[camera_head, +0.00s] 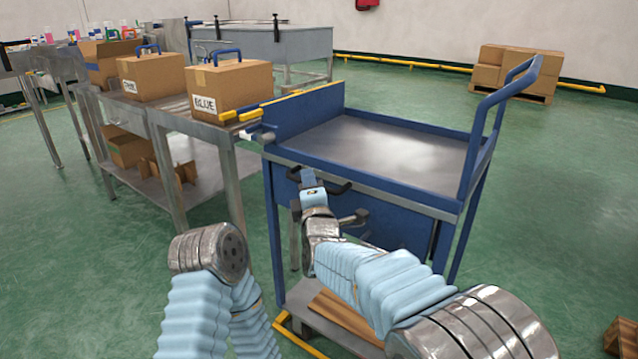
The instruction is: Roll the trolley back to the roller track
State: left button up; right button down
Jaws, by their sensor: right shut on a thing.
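The blue trolley (376,203) stands upright at the centre, with a bare grey top, a raised blue side at its left and a tall push handle (502,98) at its right. The roller track (180,116) is at the left, carrying cardboard boxes. Its yellow-fitted end lies close to the trolley's left corner; I cannot tell whether they touch. My right gripper (311,183) is shut on the dark bar handle (338,190) on the trolley's near side. The fingertips are small and partly hidden. My left arm shows at the lower left, but its gripper does not.
A box marked BLUE (229,90) sits at the track's near end, with another box (150,77) behind. A grey workbench (262,42) stands at the back. Stacked boxes (517,67) are at the far right.

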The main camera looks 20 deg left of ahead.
pick_arm(q)
jog(key=shift+a+r, duration=0.15)
pick_arm(e)
jog(key=shift+w+a, duration=0.1)
jog(key=shift+a, duration=0.35)
jog(key=c, duration=1.2)
grip_release()
jog(key=shift+a, duration=0.2)
pick_arm(q)
jog(key=shift+a, duration=0.1)
pick_arm(e)
jog(key=shift+o, duration=0.2)
jog(key=shift+d, duration=0.1)
pick_arm(q)
jog(key=shift+w+a+f+b, duration=0.15)
jog(key=shift+a+f+b, duration=0.05)
jog(key=shift+f+b, duration=0.5)
pick_arm(e)
jog(key=v, duration=1.3)
jog(key=shift+s, duration=0.3)
jog(key=shift+d, duration=0.15)
